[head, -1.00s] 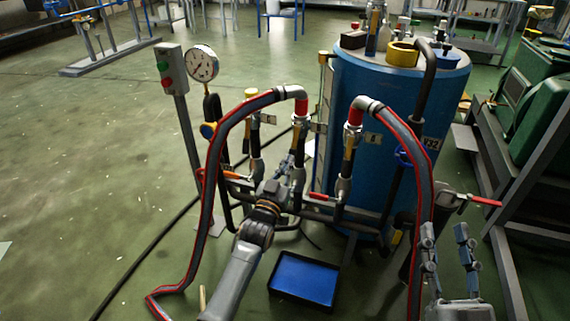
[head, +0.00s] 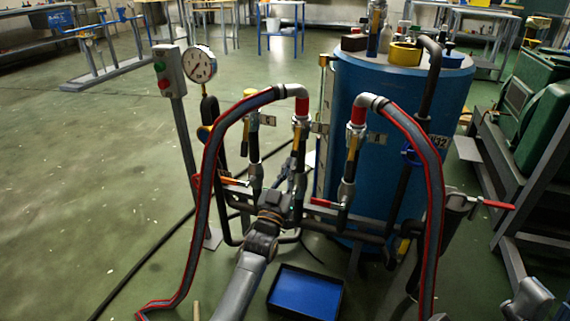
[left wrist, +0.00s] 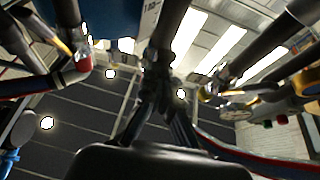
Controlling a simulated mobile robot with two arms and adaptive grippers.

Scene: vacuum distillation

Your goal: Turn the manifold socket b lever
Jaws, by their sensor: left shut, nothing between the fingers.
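The pipe manifold (head: 372,236) stands in front of a blue tank, with three upright valve branches. A red lever (head: 322,203) sticks out left from the right branch. An orange-red lever (head: 232,181) sits at the left branch. The middle branch's lever is hidden or not distinguishable behind my left gripper (head: 291,176). That gripper is at the middle branch's lower part; contact cannot be told. In the left wrist view its fingers (left wrist: 158,88) are together and empty. Socket plate letters are too small to read surely. Grey parts of my right gripper (head: 528,299) show at the bottom right.
Two red-edged hoses arch from the sockets, left (head: 208,170) and right (head: 432,190). A pressure gauge (head: 198,65) and button post (head: 169,72) stand left. A blue-bottomed tray (head: 305,291) lies below. A red-handled valve (head: 497,205) is at the right. The left floor is open.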

